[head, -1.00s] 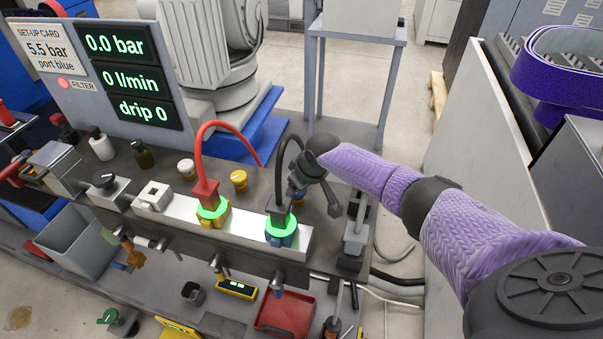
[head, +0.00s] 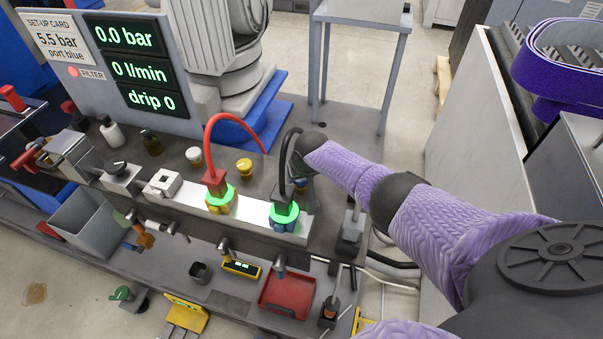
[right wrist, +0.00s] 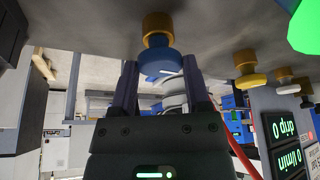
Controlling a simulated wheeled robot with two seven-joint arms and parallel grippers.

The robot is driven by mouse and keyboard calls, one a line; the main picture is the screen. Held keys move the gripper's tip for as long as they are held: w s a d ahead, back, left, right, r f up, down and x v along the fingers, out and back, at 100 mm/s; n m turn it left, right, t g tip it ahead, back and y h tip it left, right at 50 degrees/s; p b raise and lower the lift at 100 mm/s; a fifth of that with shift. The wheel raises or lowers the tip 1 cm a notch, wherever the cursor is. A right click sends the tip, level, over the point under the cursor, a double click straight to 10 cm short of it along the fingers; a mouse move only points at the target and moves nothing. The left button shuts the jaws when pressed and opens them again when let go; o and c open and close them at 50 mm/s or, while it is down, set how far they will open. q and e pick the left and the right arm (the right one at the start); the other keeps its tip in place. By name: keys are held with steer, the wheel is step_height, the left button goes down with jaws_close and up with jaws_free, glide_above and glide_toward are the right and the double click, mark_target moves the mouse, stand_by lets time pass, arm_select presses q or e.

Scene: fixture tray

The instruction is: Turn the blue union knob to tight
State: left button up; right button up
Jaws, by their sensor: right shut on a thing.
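The blue union knob (right wrist: 158,64), with a brass collar above it in the picture, sits between the two fingers of my right gripper (right wrist: 163,76) in the right wrist view. The gripper is shut on it. Whether the knob is tight cannot be told. My left gripper is not in view.
A black hose plug (head: 283,206) stands in the blue port and a red plug (head: 214,182) in the yellow port, both with green-lit rings. The black hose arches close to my right wrist. The display (head: 137,68) reads 0.0 bar, 0 l/min, drip 0. The card (head: 51,40) says 5.5 bar, port blue.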

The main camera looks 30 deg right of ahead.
steer(key=o, duration=1.3)
steer(key=p+v, duration=0.7)
steer(key=v, duration=0.2)
steer(key=shift+s+a+r+p, duration=0.1)
steer(key=shift+s+r+p, duration=0.1)
steer(key=shift+r+p, duration=0.15)
steer(key=shift+s, duration=0.1)
